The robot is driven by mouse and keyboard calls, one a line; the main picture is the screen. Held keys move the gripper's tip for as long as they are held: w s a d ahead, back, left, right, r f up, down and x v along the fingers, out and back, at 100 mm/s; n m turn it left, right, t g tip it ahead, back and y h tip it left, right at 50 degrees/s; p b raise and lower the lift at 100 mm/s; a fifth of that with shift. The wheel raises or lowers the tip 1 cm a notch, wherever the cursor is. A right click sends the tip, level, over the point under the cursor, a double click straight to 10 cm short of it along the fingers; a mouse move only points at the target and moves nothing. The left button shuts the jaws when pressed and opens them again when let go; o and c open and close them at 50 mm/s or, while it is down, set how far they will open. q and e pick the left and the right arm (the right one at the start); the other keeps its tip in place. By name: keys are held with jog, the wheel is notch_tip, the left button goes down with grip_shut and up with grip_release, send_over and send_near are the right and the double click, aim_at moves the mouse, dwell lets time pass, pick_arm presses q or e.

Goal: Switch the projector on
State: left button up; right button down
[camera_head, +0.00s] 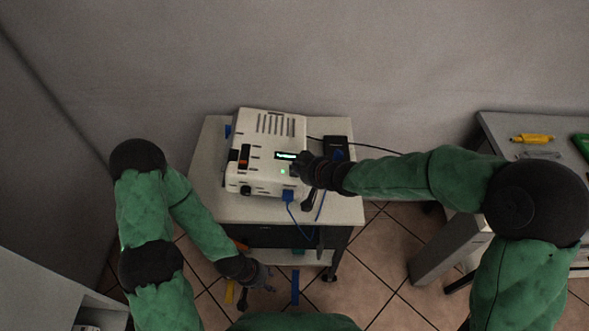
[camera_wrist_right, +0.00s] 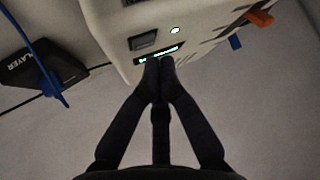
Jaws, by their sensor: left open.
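The projector (camera_head: 262,178) is a white box on a small cart, with slots in its top. It shows a lit green display (camera_head: 286,156), also seen in the wrist view (camera_wrist_right: 158,54), and a lit green lamp (camera_head: 283,171). An orange piece (camera_head: 245,152) sits on its left side. My right gripper (camera_head: 296,168) is at the projector's right part; in the right wrist view its fingertips (camera_wrist_right: 160,64) meet just at the display's edge, with nothing visible between them. Whether they touch is unclear. My left gripper (camera_head: 264,280) is open, low in front of the cart.
A black player box (camera_head: 338,146) with a blue cable (camera_wrist_right: 42,72) stands right of the projector on the cart top (camera_head: 340,207). Another blue cable (camera_head: 291,210) hangs from the projector's front. A grey desk (camera_head: 500,129) at right holds a yellow object (camera_head: 532,139).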

dwell(0.3)
jog(key=r+p, duration=0.1)
jog(key=p, duration=0.1)
jog(key=r+p, duration=0.2)
jog(key=d+r+p, duration=0.1)
jog(key=r, duration=0.1)
jog(key=shift+p, duration=0.4)
dwell(0.7)
